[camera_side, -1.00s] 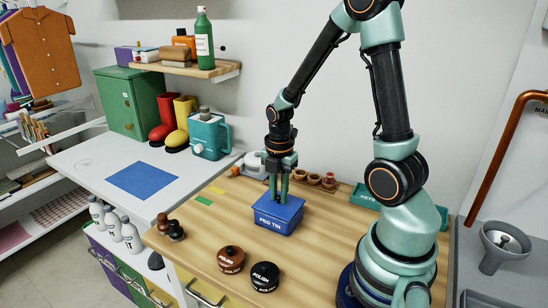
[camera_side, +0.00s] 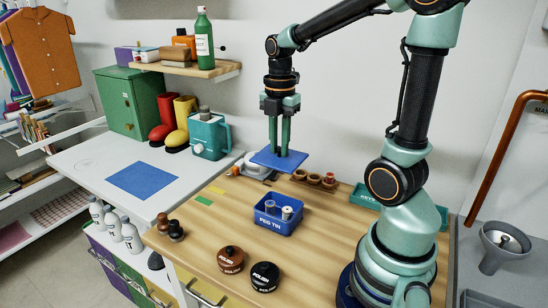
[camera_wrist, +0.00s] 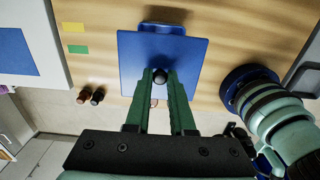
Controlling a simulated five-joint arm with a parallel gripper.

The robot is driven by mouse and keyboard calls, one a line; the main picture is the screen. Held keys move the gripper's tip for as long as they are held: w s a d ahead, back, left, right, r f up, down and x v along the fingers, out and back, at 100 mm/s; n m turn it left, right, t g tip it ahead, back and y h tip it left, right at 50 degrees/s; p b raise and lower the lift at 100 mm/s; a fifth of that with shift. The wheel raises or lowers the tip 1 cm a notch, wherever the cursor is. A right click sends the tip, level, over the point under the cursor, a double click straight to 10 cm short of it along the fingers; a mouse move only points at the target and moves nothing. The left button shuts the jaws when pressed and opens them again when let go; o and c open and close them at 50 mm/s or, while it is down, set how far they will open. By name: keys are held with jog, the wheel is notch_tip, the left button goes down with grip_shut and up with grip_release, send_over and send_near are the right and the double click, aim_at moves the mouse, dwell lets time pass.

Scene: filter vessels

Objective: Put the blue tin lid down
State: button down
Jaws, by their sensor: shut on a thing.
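The blue tin lid (camera_side: 279,159) is a flat blue plate, held level in the air above the wooden bench. My gripper (camera_side: 279,150) points down and is shut on the lid's dark knob, which shows between the fingers in the wrist view (camera_wrist: 160,76). The blue peg tin (camera_side: 277,221) stands open on the bench below and in front of the lid, with a couple of pale pegs (camera_side: 287,212) inside. In the wrist view the lid (camera_wrist: 188,50) hides most of the tin; a bit of blue shows past its top edge.
A blue mat (camera_side: 142,179) lies on the white counter at left. Brown and black polish tins (camera_side: 264,276) stand at the bench front. Green and yellow patches (camera_side: 203,200) lie left of the tin. A teal keys tray (camera_side: 366,196) and small cups (camera_side: 314,178) stand behind.

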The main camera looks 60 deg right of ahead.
aim_at(279, 148)
notch_tip(279, 148, up, 6)
jog(key=shift+f, duration=0.25)
jog(key=shift+w+r, duration=0.15)
jog(key=shift+w, duration=0.15)
jog(key=w+a+f, duration=0.1)
jog(key=w+f, duration=0.2)
jog(key=w, duration=0.3)
jog(key=w+a+f, duration=0.1)
jog(key=w+f, duration=0.1)
jog(key=w, duration=0.5)
jog(key=f, duration=1.9)
jog(key=shift+d+f, duration=0.25)
jog(key=shift+f, duration=0.15)
jog(key=shift+f, duration=0.1)
jog(key=c, duration=0.8)
grip_release()
jog(key=shift+o, duration=0.2)
